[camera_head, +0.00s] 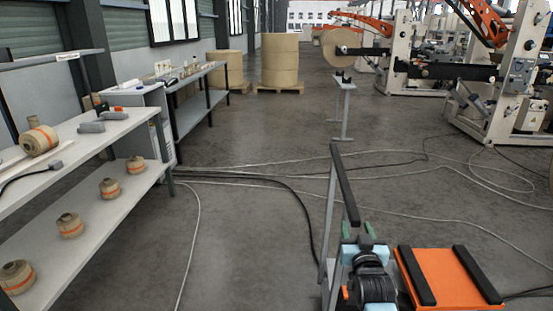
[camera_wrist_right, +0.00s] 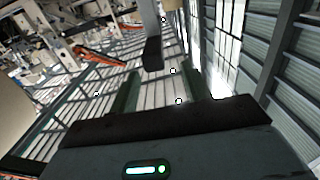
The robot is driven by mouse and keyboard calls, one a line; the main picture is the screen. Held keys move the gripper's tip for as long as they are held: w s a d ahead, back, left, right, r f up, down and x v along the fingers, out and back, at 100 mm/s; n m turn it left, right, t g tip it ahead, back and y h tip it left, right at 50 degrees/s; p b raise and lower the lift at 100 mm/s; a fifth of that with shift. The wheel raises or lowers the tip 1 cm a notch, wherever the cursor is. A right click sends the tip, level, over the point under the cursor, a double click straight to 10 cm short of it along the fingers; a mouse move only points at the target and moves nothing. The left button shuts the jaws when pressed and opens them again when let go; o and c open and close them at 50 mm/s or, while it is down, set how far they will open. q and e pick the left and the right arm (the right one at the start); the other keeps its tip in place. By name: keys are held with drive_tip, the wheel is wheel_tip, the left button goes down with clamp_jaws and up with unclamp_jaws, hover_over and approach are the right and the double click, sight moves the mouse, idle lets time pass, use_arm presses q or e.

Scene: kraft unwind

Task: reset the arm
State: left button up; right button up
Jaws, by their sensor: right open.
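My right gripper (camera_head: 358,230) is low at the right of centre in the head view, with its light-blue and black wrist below it. Its two green fingers point away from me and stand apart with nothing visible between them. In the right wrist view the open fingers (camera_wrist_right: 158,92) also show, with a gap between them. That view is tilted and takes in windows and machines far off. My left gripper is not in the head view.
A grey frame with a black top bar (camera_head: 345,185) stands close to my right gripper. An orange platform with two black strips (camera_head: 455,280) is right of it. A white shelf table (camera_head: 90,140) with paper rolls lines the left. Cables (camera_head: 285,185) cross the open floor.

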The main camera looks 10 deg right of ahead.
drive_tip(key=s+a+f+n+g+y+p, duration=0.2)
drive_tip(key=s+a+f+n+g+y, duration=0.15)
drive_tip(key=s+f, duration=1.5)
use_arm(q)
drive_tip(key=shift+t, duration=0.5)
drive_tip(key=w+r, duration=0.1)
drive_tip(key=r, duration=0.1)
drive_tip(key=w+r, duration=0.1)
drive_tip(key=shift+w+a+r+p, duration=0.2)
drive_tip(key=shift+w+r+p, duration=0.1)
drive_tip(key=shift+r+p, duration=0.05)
use_arm(e)
drive_tip(key=s+a+f+g+y, duration=0.1)
drive_tip(key=s+a, duration=0.3)
drive_tip(key=s, duration=0.9)
drive_tip(key=s+a+f+n+g+y, duration=0.1)
drive_tip(key=s+a+f+g, duration=0.2)
drive_tip(key=s, duration=1.1)
drive_tip(key=shift+s+a+f+g, duration=0.15)
drive_tip(key=shift+a+f+g, duration=0.25)
drive_tip(key=shift+g, duration=0.25)
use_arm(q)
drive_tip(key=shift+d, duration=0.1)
use_arm(e)
drive_tip(key=shift+y, duration=0.25)
